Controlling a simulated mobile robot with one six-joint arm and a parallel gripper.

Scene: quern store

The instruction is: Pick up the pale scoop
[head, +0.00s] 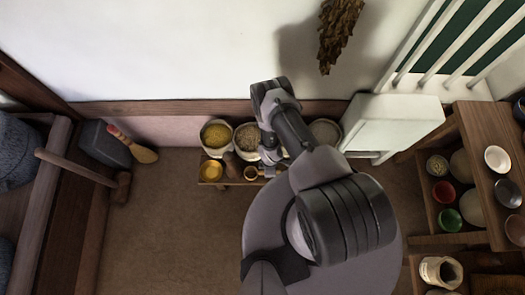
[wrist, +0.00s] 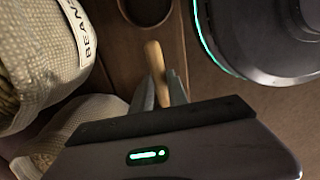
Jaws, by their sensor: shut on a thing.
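The pale scoop (wrist: 154,58) shows in the wrist view as a slim, light wooden handle. My gripper (wrist: 161,80) is shut on it, with one grey finger on each side. The rest of the scoop is hidden behind the gripper, so I cannot tell whether it is clear of the surface below. In the head view my arm covers the scoop and most of the gripper, over the right part of a low wooden bench.
A sack marked BEANS (wrist: 50,45) stands close left of my gripper. A white box (head: 395,122) stands right; a shelf of bowls (head: 480,125) is further right.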

